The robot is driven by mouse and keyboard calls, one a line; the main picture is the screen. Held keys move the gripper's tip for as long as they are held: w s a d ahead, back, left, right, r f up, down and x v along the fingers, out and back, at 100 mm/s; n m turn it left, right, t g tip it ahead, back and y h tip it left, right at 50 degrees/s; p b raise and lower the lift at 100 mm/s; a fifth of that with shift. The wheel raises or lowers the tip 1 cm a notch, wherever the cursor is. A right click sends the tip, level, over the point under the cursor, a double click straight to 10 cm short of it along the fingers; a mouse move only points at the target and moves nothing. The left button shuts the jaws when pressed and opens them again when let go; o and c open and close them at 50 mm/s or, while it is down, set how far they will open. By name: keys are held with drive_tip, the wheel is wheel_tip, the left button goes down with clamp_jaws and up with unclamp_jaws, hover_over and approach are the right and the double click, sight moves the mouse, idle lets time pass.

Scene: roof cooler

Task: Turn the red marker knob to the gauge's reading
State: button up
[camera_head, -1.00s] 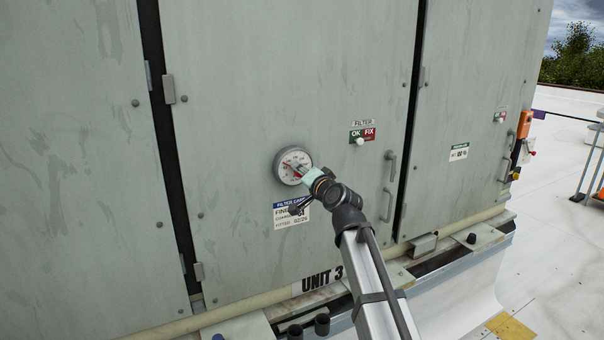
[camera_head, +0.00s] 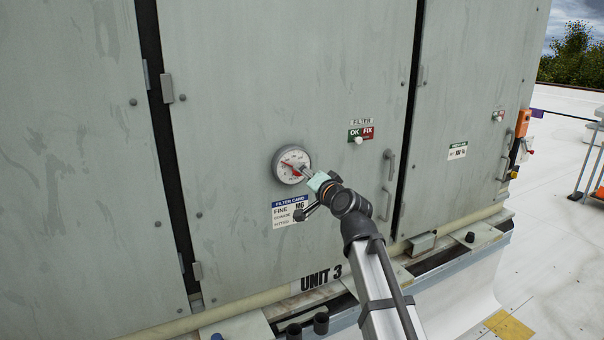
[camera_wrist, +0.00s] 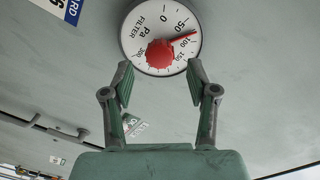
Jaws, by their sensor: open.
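The gauge (camera_head: 283,155) is a round white dial on the middle door. It also shows in the wrist view (camera_wrist: 138,29), marked Pa and FILTER. The red marker knob (camera_wrist: 160,54) sits at the dial's middle. A red line runs from the knob's side to between the 50 and 100 marks; I cannot tell whether it is the marker or the needle. My gripper (camera_wrist: 160,73) is open and empty. Its fingertips sit apart either side of the dial's near edge, short of the knob. In the head view my gripper (camera_head: 308,172) is just right of the gauge.
A filter card (camera_head: 290,211) is below the gauge. Door handles (camera_head: 388,182) stick out at the right. The door face around the gauge is otherwise flat and clear.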

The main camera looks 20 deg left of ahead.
drive_tip(key=v, duration=0.7)
drive_tip(key=shift+s+d, duration=0.25)
drive_tip(key=shift+d, duration=0.1)
